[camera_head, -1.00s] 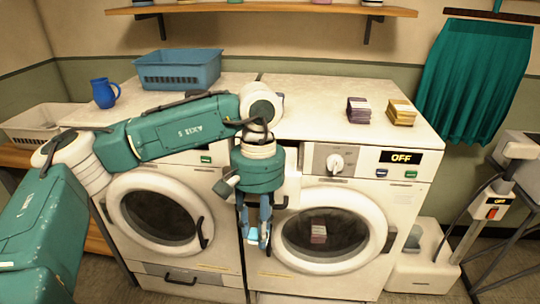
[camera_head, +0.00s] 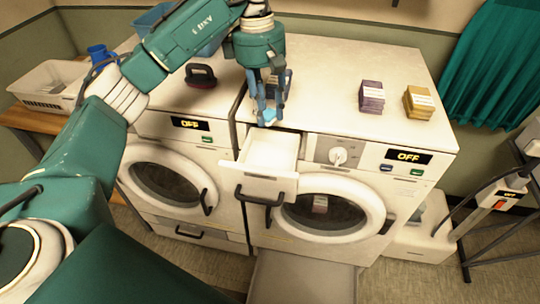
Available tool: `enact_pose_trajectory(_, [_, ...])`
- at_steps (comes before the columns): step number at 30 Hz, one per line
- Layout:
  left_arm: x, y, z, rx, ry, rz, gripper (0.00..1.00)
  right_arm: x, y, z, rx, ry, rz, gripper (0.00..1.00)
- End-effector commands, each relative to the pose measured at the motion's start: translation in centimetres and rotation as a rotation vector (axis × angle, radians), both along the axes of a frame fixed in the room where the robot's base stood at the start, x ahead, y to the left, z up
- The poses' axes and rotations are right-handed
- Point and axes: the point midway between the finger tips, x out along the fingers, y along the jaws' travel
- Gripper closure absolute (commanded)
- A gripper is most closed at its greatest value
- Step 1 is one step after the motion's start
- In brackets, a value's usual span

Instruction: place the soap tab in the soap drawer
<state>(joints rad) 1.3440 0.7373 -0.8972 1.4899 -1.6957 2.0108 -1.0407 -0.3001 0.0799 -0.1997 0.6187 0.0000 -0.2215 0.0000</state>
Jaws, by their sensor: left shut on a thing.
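My left gripper (camera_head: 267,114) points down and is shut on a small light-blue soap tab (camera_head: 268,119). It holds the tab near the front top edge of the right washer, just above and behind the open soap drawer. The white soap drawer (camera_head: 270,152) is pulled out from the right washer's upper left front, with a dark handle on its face. The visible part of its inside looks empty; its back end is partly hidden by the gripper. My right gripper is not in view.
Purple (camera_head: 372,97) and yellow (camera_head: 418,102) stacks stand on the right washer (camera_head: 330,70); another dark stack is partly behind my gripper. A dark handled object (camera_head: 202,75) sits on the left washer. A white basket (camera_head: 50,85) stands far left. The washer top's middle is clear.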

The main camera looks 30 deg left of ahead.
Motion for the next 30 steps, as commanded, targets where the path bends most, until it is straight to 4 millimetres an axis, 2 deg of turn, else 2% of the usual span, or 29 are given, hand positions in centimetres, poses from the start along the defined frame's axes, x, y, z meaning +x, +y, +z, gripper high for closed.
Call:
enact_pose_trajectory(1, [-0.1, -0.1, -1.6, -0.002, 0.007, -0.004, 0.88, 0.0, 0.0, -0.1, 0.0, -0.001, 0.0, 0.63])
enact_pose_trajectory(12, [-0.1, 0.0, -10.2, 0.001, 0.005, -0.003, 0.88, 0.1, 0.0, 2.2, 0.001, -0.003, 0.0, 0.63])
enact_pose_trajectory(15, [-0.1, 0.0, -11.6, 0.0, 0.002, -0.002, 0.88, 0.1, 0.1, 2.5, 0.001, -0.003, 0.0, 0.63])
enact_pose_trajectory(22, [-0.1, 0.0, -13.3, 0.0, 0.003, -0.003, 0.88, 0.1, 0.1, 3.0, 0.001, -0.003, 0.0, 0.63])
enact_pose_trajectory(27, [-0.1, -0.1, -15.8, 0.0, 0.004, -0.003, 0.88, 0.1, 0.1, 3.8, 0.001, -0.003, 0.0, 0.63])
enact_pose_trajectory(30, [0.0, -0.1, -16.6, 0.0, 0.0, -0.003, 0.88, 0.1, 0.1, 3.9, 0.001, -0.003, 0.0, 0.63])
